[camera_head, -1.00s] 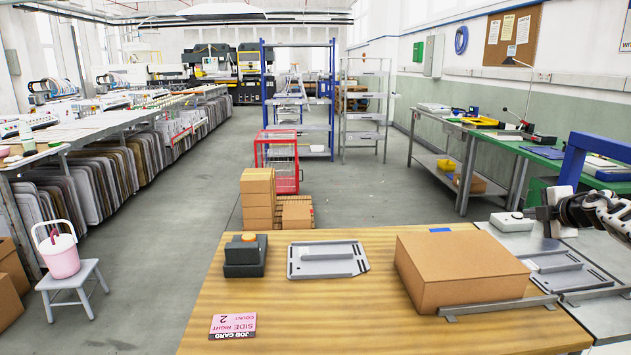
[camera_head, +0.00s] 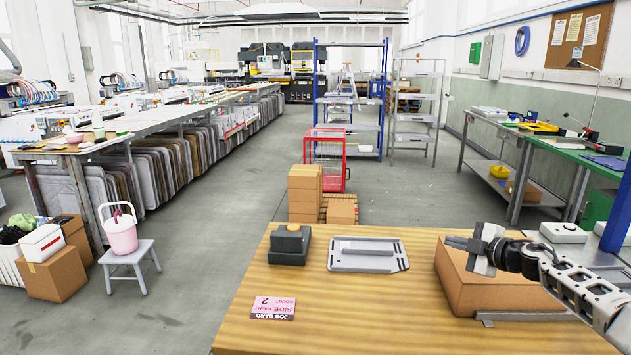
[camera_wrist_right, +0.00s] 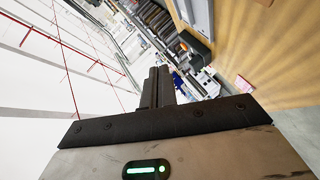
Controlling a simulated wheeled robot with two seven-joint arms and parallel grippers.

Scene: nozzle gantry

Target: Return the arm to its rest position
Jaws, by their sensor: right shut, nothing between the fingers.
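My right arm reaches in from the right edge of the head view. Its gripper (camera_head: 456,243) is shut and empty, with the fingers pointing left. It appears in front of the large cardboard box (camera_head: 490,292) on the wooden table and hides part of the box's top. I cannot tell the exact height above the box. In the right wrist view the two dark fingers (camera_wrist_right: 157,87) are together, with nothing between them. My left gripper is not in view.
The wooden table (camera_head: 330,310) also bears a dark block with an orange top (camera_head: 290,245), a grey plate (camera_head: 368,254) and a pink job card (camera_head: 273,307). A metal bracket (camera_head: 530,316) lies along the box's front. A stool (camera_head: 130,262) with a pink bucket (camera_head: 121,232) stands left.

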